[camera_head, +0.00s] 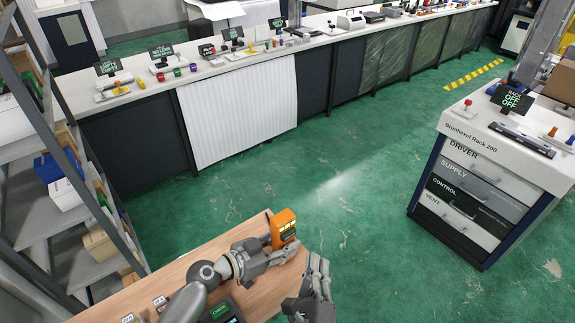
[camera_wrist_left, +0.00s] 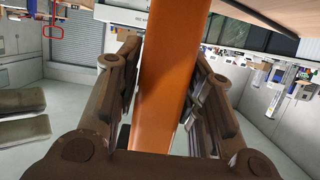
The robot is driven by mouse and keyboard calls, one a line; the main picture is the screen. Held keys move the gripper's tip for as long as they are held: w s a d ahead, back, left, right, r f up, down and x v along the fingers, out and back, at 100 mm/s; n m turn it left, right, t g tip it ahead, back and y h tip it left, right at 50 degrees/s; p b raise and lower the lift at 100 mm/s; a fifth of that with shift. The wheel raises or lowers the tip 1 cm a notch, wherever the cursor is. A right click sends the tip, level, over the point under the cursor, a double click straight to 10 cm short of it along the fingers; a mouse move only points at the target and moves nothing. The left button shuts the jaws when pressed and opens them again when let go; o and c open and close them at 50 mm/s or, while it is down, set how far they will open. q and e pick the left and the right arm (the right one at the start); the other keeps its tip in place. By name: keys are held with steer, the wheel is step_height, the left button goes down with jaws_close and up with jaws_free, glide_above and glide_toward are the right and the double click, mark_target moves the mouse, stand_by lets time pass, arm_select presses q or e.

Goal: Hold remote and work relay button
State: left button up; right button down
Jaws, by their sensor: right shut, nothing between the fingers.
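An orange remote (camera_head: 283,229) with a lit yellowish display is held upright above the far right corner of the wooden table (camera_head: 215,252). My left gripper (camera_head: 284,252) is shut on it. In the left wrist view the remote's orange body (camera_wrist_left: 166,85) stands between the two fingers. My right gripper (camera_head: 316,272) is shut and empty, to the right of the table, apart from the remote. I cannot make out a relay button for certain. A rack cabinet (camera_head: 484,170) at the right has a sign (camera_head: 511,99) reading RACK OFF OFF and a red knob (camera_head: 467,102).
A dark device with a green screen (camera_head: 221,311) and small labelled blocks (camera_head: 160,303) are on the wooden table. Shelving (camera_head: 30,205) stands at the left. A long counter (camera_head: 225,68) with several signs runs along the back. The green floor (camera_head: 350,195) between is clear.

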arm_select(q)
steer(key=shift+o, duration=1.4)
